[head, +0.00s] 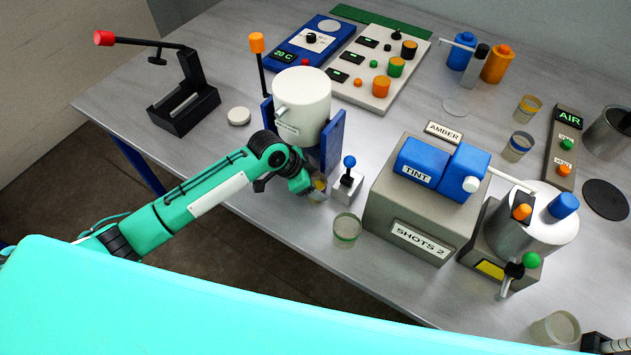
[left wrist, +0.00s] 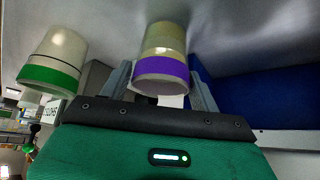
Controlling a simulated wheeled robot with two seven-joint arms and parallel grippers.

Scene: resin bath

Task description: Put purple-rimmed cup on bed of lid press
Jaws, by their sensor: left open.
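The purple-rimmed cup (left wrist: 163,66) shows in the left wrist view between the fingers of my left gripper (left wrist: 161,88), with yellowish contents. My left gripper is open around it; contact with the fingers cannot be made out. In the head view my left gripper (head: 314,188) is low at the table's front edge, beside the white tank, and mostly hides the cup (head: 319,184). What looks like the lid press, a black frame (head: 185,108) with a red-knobbed lever, stands at the far left. Its low bed looks empty. My right gripper is not seen.
A green-rimmed cup (head: 347,228) stands right of my left gripper, and a blue-knobbed joystick (head: 348,180) is close by. The white tank (head: 302,98) in its blue stand and a white disc (head: 239,116) lie between my gripper and the press. The grey SHOTS 2 dispenser (head: 412,215) stands right.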

